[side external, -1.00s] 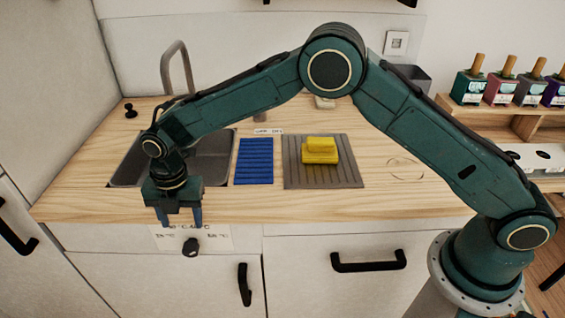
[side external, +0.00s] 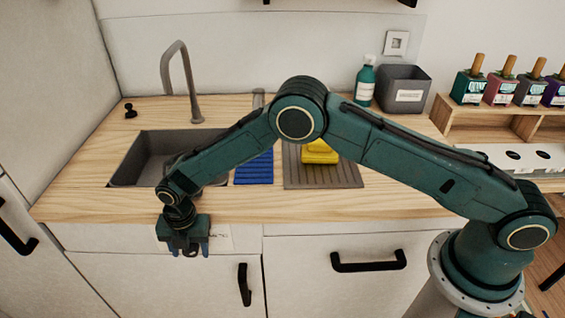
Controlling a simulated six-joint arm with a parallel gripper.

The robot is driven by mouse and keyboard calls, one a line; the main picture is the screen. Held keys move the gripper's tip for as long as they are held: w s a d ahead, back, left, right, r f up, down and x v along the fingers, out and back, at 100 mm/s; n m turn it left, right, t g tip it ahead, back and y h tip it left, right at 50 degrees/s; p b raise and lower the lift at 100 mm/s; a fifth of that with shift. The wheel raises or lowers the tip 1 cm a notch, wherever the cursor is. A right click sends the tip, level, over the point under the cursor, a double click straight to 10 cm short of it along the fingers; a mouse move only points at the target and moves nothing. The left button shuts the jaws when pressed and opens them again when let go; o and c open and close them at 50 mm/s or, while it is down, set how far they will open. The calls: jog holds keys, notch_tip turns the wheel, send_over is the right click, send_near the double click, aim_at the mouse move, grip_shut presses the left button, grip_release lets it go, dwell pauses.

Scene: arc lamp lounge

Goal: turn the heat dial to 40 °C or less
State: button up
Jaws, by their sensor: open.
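The heat dial is a small dark knob on the cabinet front below the sink. It is almost wholly hidden behind my gripper (side external: 190,250), so its setting cannot be read. My gripper is open, pointing down in front of the cabinet front at the dial. Whether its fingers touch the dial or stand around it cannot be told.
Behind my arm are the sink (side external: 140,160), a tap (side external: 188,85), a blue cloth (side external: 254,168), and a yellow sponge (side external: 320,152) on a grey drain mat (side external: 325,178). Black handles (side external: 244,285) stick out from the cabinet front.

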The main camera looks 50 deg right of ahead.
jog(key=shift+c, duration=0.5)
jog(key=c, duration=0.9)
jog(key=shift+w+a+g+h, duration=0.1)
jog(key=shift+g+h, duration=0.4)
jog(key=o, duration=1)
jog(key=shift+r, duration=0.15)
notch_tip(320, 180, up, 14)
jog(key=shift+w+a+f, duration=0.2)
jog(key=shift+w+a, duration=0.15)
jog(key=shift+w, duration=0.05)
